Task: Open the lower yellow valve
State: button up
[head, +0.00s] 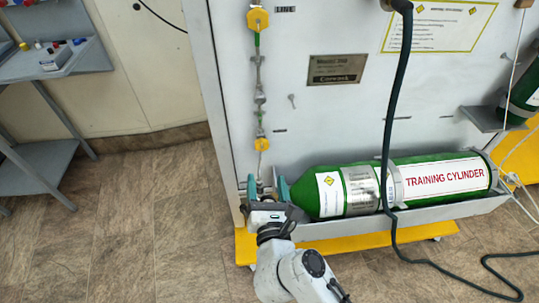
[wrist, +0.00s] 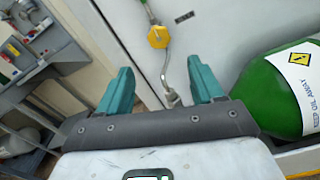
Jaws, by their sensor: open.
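The lower yellow valve (head: 261,145) is a small yellow knob on a thin pipe on the grey panel, below the larger upper yellow valve (head: 258,19). In the wrist view the lower valve (wrist: 159,37) shows beyond the fingertips, near the middle top. My gripper (head: 267,187) has teal fingers and stands below the lower valve, at the left end of the green cylinder. In the wrist view the fingers of my gripper (wrist: 160,76) are spread apart with nothing between them but the pipe's lower end behind. The gripper does not touch the valve.
The green training cylinder (head: 332,193) lies in a grey tray (head: 452,212) close to the right of my gripper. A dark hose (head: 386,140) hangs in front of the panel. A grey shelf (head: 85,58) stands at the left. The floor between is clear.

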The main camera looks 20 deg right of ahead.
aim_at(262, 148)
jog(key=x, duration=1)
jog(key=shift+w+b, duration=0.15)
jog(key=shift+b, duration=0.15)
jog(key=shift+c, duration=0.5)
jog(key=c, duration=1)
jog(key=shift+o, duration=0.2)
